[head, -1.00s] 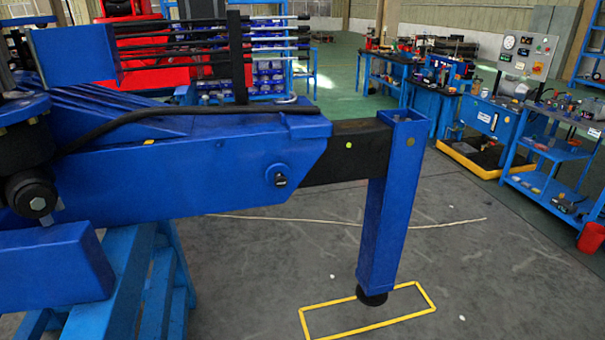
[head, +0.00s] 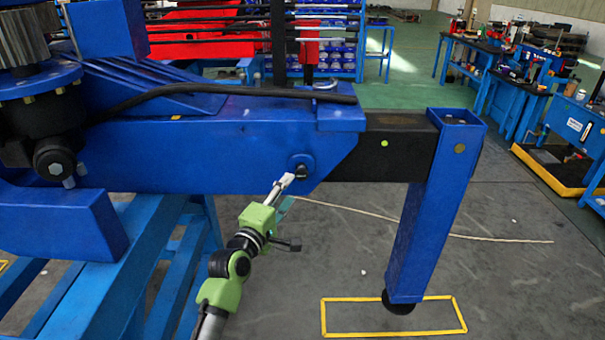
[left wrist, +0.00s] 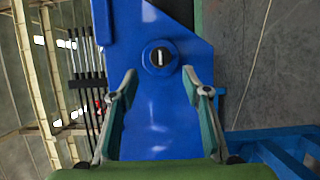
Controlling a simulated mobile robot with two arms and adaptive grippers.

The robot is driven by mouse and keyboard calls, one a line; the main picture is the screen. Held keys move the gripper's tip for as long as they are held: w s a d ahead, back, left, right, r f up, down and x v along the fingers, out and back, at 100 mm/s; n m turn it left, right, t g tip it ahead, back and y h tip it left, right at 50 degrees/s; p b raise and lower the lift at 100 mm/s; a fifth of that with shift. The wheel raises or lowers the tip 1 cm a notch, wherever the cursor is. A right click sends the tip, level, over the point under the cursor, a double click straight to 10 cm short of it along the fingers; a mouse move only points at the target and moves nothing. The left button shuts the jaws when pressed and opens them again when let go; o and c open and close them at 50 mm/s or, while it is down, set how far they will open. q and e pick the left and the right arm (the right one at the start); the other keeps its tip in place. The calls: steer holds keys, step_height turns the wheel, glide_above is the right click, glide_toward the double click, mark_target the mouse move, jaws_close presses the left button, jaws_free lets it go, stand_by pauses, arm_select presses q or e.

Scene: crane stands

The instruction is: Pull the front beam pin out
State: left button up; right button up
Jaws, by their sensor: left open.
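The front beam pin (head: 301,168) is a dark round head with a pale handle bar, set in the side of the blue beam housing (head: 230,150). In the left wrist view the pin (left wrist: 160,57) shows ahead, centred between my fingertips, its pale bar standing lengthwise in the picture. My left gripper (head: 287,181), on a green arm, is just below and left of the pin in the head view. Its fingers (left wrist: 159,76) are spread apart with nothing between them. I cannot tell whether the tips touch the housing. My right gripper is not in view.
A black inner beam (head: 395,150) runs right to a blue outrigger leg (head: 435,215) above a yellow floor outline (head: 345,333). A blue stand (head: 165,250) is below the housing at left. A black hose (head: 190,90) lies along the top. The floor right of my arm is open.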

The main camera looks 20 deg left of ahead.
mark_target(300, 176)
arm_select(q)
steer(key=w, duration=0.6)
steer(key=w+d, duration=0.1)
steer(key=w, duration=0.2)
steer(key=shift+w+d+f, duration=0.1)
steer(key=shift+w, duration=0.1)
